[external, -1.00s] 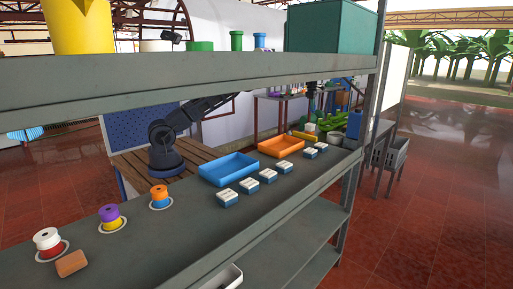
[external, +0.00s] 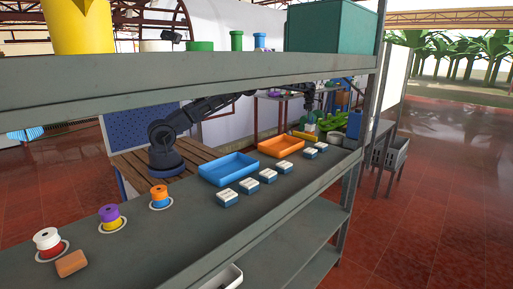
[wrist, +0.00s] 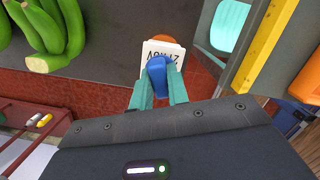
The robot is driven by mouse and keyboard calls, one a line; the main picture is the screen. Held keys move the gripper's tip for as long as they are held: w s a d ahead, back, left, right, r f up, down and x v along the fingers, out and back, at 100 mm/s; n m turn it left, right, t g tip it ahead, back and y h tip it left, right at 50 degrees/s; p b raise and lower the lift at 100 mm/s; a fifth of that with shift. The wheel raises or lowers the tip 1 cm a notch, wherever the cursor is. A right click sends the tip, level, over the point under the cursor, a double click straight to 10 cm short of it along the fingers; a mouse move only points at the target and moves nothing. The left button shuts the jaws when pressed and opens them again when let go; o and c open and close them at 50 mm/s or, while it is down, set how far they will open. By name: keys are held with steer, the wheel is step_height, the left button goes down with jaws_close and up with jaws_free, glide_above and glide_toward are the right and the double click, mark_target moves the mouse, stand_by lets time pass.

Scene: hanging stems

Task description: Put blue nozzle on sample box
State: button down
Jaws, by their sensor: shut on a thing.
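My gripper (external: 309,112) is at the far right end of the shelf, over a small white thing (external: 310,127). In the wrist view its teal fingers (wrist: 158,88) are shut on the blue nozzle (wrist: 157,70). A white box with dark lettering (wrist: 168,50), which looks like the sample box, shows just beyond and under the nozzle. I cannot tell whether the nozzle touches it. The nozzle's lower end is hidden.
Green bananas (wrist: 45,35) are close on one side, and a yellow bar (wrist: 262,45) is on the other. The shelf carries an orange tray (external: 262,149), a blue tray (external: 206,177) and a row of small blue-and-white boxes (external: 268,176). An upper shelf (external: 200,70) hangs overhead.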

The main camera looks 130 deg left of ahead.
steer(key=shift+f, duration=0.1)
steer(key=c, duration=1.4)
jaws_free()
steer(key=shift+o, duration=0.2)
step_height(320, 180, up, 12)
steer(key=s, duration=0.1)
steer(key=shift+s+d, duration=0.3)
